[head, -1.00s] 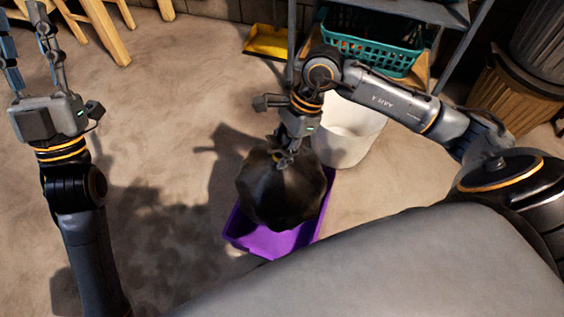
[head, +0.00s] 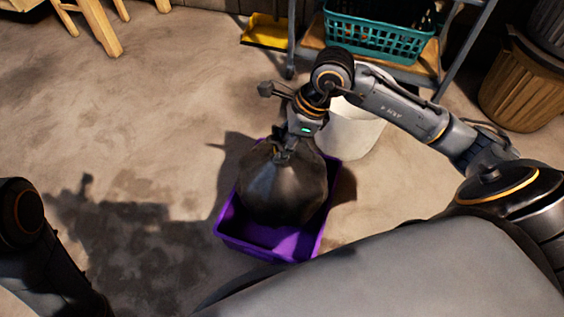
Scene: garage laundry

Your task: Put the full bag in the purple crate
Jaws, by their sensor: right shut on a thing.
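The full bag (head: 283,187) is dark and bulging, with its top gathered at the neck. My right gripper (head: 287,148) is shut on that neck and points down from above. The purple crate (head: 268,246) stands on the floor under the bag. The bag covers the back and middle of the crate, and its lower part appears within the walls; I cannot tell whether it touches the crate floor. The front of the crate shows bare. Of my left arm only a dark link shows at the lower left; its gripper is out of view.
A white bin (head: 352,130) stands close behind the crate to the right. A teal basket (head: 372,35) sits on a shelf rack at the back. A yellow dustpan (head: 265,31) lies left of it. The floor to the left is clear.

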